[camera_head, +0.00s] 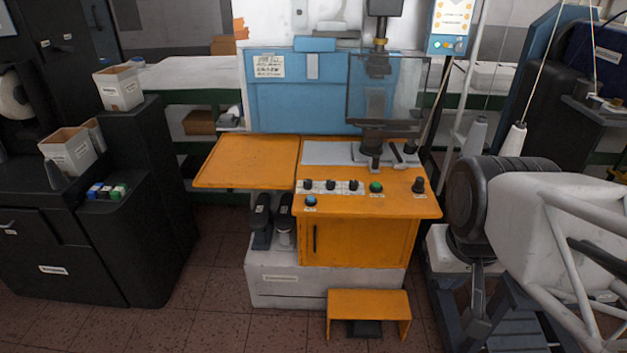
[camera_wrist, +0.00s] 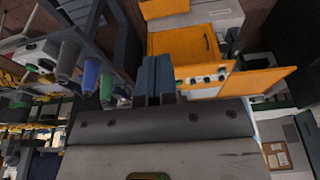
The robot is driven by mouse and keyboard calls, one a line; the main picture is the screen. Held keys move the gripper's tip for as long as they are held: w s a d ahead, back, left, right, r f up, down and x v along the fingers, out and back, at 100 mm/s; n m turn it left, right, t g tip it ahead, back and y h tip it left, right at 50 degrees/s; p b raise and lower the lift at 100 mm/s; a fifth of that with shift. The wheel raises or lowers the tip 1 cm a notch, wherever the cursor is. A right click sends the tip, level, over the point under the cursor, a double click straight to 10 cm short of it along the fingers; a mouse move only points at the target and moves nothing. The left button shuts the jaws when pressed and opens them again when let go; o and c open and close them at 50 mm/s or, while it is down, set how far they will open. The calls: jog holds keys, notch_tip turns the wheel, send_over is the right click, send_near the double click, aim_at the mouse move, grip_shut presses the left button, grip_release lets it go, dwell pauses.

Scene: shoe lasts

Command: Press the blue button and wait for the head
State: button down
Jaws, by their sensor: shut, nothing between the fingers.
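The blue button (camera_head: 310,200) sits at the front left of the orange machine top, below a row of black knobs. A green button (camera_head: 376,187) is to its right. The machine's black head (camera_head: 376,65) hangs behind a clear shield, above a dark post on the grey plate. My gripper (camera_wrist: 155,62) shows in the wrist view with two blue-grey fingers together and nothing between them. It is apart from the orange cabinet (camera_wrist: 172,43), whose control panel (camera_wrist: 205,78) appears beyond the fingers. I cannot single out the blue button in that view.
An orange side shelf (camera_head: 245,160) extends left and is bare. An orange step (camera_head: 368,304) stands on the floor in front. A black cabinet with boxes (camera_head: 120,88) stands left. A large black-and-white shape (camera_head: 525,205) and thread cones (camera_head: 514,140) crowd the right.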

jog(key=shift+w, duration=0.1)
jog(key=w+r+n+h, duration=0.15)
jog(key=w+n, duration=0.25)
jog(key=w, duration=0.8)
jog(key=n+t+h, duration=0.3)
jog(key=n+h, duration=0.3)
jog(key=n, duration=0.6)
send_over(311, 198)
notch_tip(311, 198, down, 15)
jog(key=shift+f, duration=0.1)
jog(key=shift+f, duration=4.25)
jog(key=shift+f, duration=0.45)
